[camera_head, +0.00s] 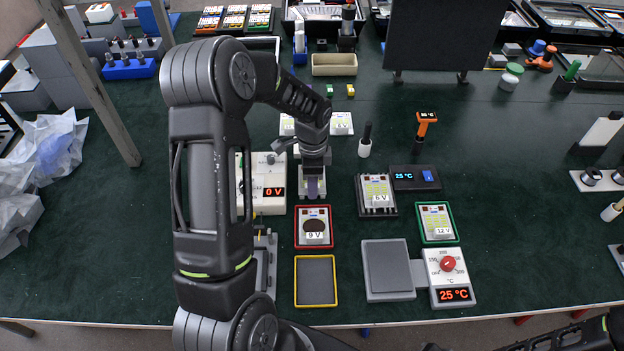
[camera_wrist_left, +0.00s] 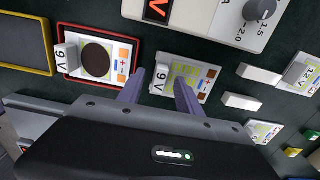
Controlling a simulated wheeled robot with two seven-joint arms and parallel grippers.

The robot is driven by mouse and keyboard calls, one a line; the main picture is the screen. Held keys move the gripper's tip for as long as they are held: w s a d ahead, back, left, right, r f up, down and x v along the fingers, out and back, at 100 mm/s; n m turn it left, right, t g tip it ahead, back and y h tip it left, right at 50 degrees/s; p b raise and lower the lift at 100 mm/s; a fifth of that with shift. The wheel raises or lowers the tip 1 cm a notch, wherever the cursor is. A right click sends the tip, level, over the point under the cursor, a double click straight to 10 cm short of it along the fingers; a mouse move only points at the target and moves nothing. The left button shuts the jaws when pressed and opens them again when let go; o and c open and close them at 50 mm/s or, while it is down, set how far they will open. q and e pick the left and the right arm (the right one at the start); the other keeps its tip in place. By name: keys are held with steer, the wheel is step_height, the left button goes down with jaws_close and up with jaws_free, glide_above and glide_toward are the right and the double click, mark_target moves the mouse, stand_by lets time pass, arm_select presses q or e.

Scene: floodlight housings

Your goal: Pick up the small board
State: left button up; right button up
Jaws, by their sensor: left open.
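A small board (camera_wrist_left: 195,78) with a white upright block marked 9 V lies on the dark table in the left wrist view. My left gripper (camera_head: 313,187) is over this board in the head view and hides much of it. In the left wrist view the open purple fingers of my left gripper (camera_wrist_left: 161,84) stand on either side of the white block. I cannot tell whether they touch it. Another board (camera_head: 314,226), marked 9 V and bearing a dark disc, lies in a red-rimmed tray. My right gripper is out of view.
A 6 V board (camera_head: 377,190), a 12 V board (camera_head: 436,220) in a green-rimmed tray, a yellow-rimmed tray (camera_head: 316,281), a grey plate (camera_head: 388,267) and a 25 °C controller (camera_head: 448,274) stand nearby. A 0 V supply (camera_head: 267,192) is close on the left.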

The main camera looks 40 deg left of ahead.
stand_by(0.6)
arm_select(q)
jaws_close()
stand_by(0.4)
